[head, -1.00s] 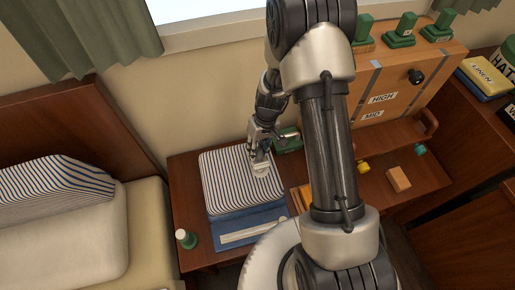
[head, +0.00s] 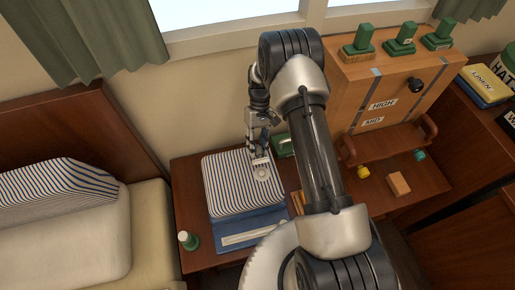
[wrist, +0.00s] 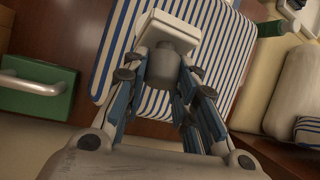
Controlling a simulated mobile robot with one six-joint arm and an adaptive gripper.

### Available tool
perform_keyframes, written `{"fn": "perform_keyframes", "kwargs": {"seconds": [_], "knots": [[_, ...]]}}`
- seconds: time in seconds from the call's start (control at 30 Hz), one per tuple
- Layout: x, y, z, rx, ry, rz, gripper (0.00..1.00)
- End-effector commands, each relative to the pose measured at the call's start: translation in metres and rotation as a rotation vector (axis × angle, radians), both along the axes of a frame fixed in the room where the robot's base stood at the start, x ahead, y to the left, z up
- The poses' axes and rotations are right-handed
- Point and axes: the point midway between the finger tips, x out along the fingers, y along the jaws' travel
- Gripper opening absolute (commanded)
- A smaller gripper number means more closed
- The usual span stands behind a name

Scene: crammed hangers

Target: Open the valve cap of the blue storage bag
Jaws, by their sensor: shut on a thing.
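The storage bag (head: 228,182) is a blue-and-white striped block with a plain blue front flap, lying on the wooden table. A pale round valve (head: 262,173) shows on its top near the right side. My gripper (head: 259,157) is over the bag just behind this ring, shut on a white piece that looks like the valve cap (head: 261,161). In the wrist view, the white cap (wrist: 170,28) shows at the fingertips above the stripes (wrist: 227,45). Whether the cap is still joined to the valve cannot be told.
A green box with a handle (head: 284,145) stands close behind the gripper. A wooden cabinet (head: 385,90) with green blocks on top is at the right. A bed with a striped pillow (head: 60,182) is at the left.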

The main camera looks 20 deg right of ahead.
Motion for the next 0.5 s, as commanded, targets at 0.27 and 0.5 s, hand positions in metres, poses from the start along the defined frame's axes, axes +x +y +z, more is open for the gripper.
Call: {"fn": "perform_keyframes", "kwargs": {"seconds": [0.27,0.5], "knots": [[0.0000,-0.0002,0.0005,-0.001,-0.001,0.000,0.29],[-0.0001,-0.0002,0.0004,0.000,-0.001,0.000,0.45]]}}
